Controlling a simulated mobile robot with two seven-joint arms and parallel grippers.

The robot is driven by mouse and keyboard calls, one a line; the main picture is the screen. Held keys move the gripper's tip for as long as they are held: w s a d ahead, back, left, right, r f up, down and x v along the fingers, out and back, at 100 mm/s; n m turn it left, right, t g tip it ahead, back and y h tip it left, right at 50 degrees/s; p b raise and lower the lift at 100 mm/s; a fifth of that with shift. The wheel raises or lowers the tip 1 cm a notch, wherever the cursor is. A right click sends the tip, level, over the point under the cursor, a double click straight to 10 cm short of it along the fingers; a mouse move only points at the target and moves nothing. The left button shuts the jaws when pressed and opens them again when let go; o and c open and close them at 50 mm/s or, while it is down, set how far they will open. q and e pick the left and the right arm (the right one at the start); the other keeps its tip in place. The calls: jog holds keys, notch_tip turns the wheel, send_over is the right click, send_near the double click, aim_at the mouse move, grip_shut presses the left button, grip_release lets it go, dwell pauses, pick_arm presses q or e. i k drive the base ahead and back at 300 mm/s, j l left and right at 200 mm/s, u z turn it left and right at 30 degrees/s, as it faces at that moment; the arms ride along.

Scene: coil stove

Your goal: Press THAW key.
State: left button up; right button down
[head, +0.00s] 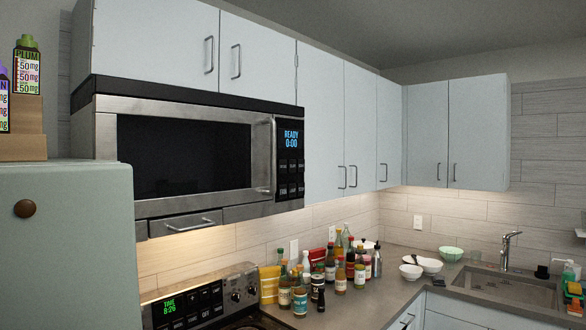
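A steel microwave (180,152) hangs under the upper cabinets, left of centre. Its door is shut. The black control panel (290,155) at its right end shows READY 0:00 in blue. Below that display is a block of small dark keys (290,178). Their labels are too small to read, so I cannot tell which one is THAW. Neither of my grippers is in view.
Below is a stove with its own panel (205,302) of keys and knobs. Bottles and jars (340,270) crowd the counter. White bowls and a sink (508,288) are further right. A pale green fridge (65,245) fills the lower left.

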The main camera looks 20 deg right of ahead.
aim_at(292, 164)
jog(key=l+u, duration=0.15)
jog(key=l, duration=0.25)
jog(key=i+l+u, duration=0.15)
jog(key=l, duration=0.25)
jog(key=i+l+u, duration=0.2)
jog(key=l, duration=0.35)
jog(key=l+u, duration=0.15)
jog(key=l, duration=0.35)
jog(key=i+l+u, duration=0.55)
jog(key=i+l, duration=0.15)
jog(key=i, duration=0.1)
